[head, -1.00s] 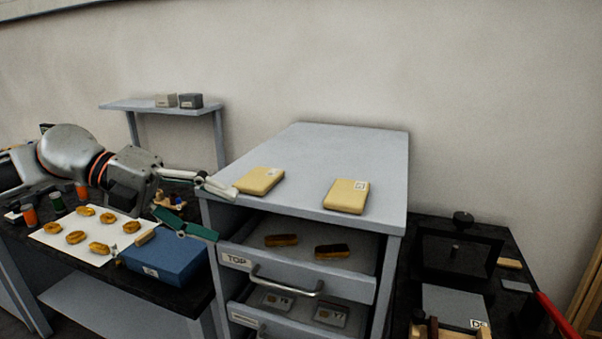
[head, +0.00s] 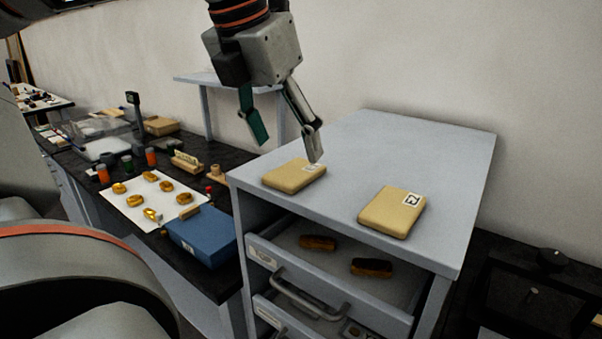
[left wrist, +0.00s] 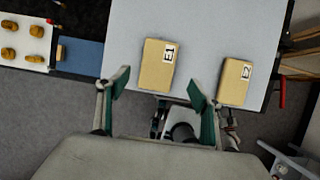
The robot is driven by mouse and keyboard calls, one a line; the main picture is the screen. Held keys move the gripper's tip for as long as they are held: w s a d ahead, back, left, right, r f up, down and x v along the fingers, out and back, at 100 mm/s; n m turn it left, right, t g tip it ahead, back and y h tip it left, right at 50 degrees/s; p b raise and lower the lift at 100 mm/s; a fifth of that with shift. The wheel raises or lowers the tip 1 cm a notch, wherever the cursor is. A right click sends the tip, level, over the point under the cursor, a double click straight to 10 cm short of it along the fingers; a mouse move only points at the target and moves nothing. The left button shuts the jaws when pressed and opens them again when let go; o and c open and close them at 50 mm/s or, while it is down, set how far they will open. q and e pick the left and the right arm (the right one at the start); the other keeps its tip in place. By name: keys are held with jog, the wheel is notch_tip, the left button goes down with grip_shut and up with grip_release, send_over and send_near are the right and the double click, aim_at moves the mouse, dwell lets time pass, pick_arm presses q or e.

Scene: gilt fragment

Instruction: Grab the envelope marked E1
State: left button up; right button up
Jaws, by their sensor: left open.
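The envelope marked E1 (left wrist: 157,65) is a thick tan packet lying flat on the grey cabinet top. In the head view it is the left packet (head: 292,178), its label partly covered by a fingertip. My left gripper (head: 289,150) points down above and just behind it, open and empty. In the left wrist view the open fingers (left wrist: 160,80) reach toward the near end of E1, one toward each side. A second tan envelope, marked E2 (head: 392,212), lies to the right; it also shows in the left wrist view (left wrist: 236,82).
The cabinet top (head: 400,140) is clear behind the envelopes. Below it an open drawer (head: 345,255) holds two brown bars. A blue box (head: 202,238) and a white sheet (head: 140,205) with several golden pieces lie on the dark bench at left.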

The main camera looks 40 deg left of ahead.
aim_at(294, 171)
pick_arm(q)
jog(key=x, duration=0.5)
jog(key=shift+a+f, duration=0.3)
jog(key=c, duration=1)
